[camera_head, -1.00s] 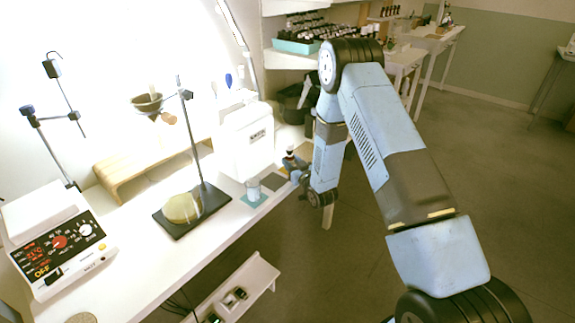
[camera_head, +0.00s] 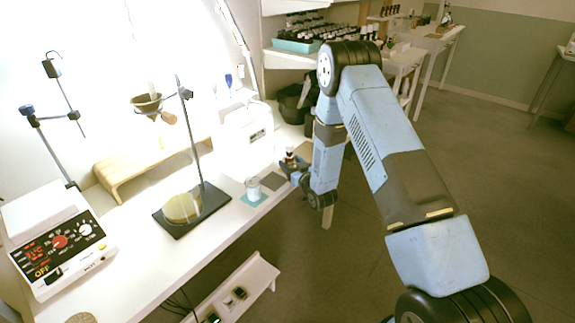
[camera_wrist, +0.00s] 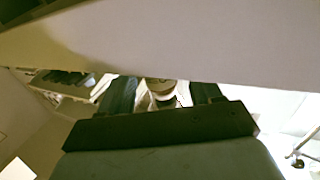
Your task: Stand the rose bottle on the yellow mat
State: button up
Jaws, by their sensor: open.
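My gripper (camera_head: 291,164) is low over the bench's right end, next to a small dark-topped bottle (camera_head: 289,154). In the wrist view, my gripper (camera_wrist: 163,95) has its two dark fingers apart, with a pale round-topped object (camera_wrist: 160,88) between or just beyond them. I cannot tell whether the fingers touch it. The label is unreadable, so I cannot confirm that this is the rose bottle. I cannot make out a yellow mat for certain near the gripper; my gripper may hide part of that area.
A white jar (camera_head: 253,187) stands on a teal mat (camera_head: 254,201), beside a bare dark grey mat (camera_head: 273,181). A white box (camera_head: 247,128) stands behind them. A stand with a black base (camera_head: 212,203) is to the left. The bench's front edge is close to my gripper.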

jog(key=v, duration=1.2)
